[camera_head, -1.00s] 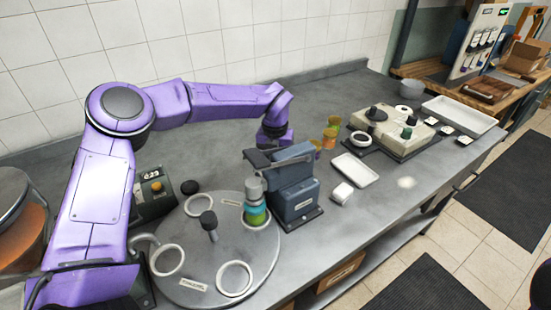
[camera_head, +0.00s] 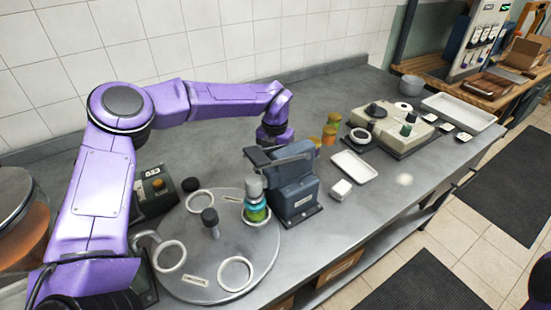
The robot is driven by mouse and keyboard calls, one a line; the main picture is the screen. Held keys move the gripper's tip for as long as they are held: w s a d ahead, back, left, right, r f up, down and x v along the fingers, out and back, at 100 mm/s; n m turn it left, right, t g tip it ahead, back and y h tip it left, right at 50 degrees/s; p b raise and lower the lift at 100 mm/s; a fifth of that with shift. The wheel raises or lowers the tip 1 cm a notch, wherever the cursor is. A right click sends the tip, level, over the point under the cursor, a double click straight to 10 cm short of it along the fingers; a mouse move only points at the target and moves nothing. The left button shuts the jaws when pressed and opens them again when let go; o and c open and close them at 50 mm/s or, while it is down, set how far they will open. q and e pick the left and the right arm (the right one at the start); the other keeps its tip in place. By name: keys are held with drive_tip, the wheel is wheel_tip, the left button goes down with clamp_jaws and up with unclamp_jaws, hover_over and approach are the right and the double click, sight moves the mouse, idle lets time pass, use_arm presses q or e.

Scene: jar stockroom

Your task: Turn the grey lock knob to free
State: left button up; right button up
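A dark grey knob (camera_head: 210,217) stands upright on a post at the middle of the round grey turntable (camera_head: 215,248).
A capped jar with a green and blue label (camera_head: 256,210) stands in a turntable ring beside the device. Orange jars (camera_head: 329,133), a white tray (camera_head: 355,167) and a cream fixture (camera_head: 394,128) are to the right. The bench front right is mostly clear.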

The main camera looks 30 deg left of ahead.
use_arm(q)
drive_tip(key=o, duration=0.4)
drive_tip(key=shift+r, duration=0.15)
wheel_tip(320, 180, up, 10)
drive_tip(key=b, duration=0.2)
drive_tip(key=shift+r, duration=0.25)
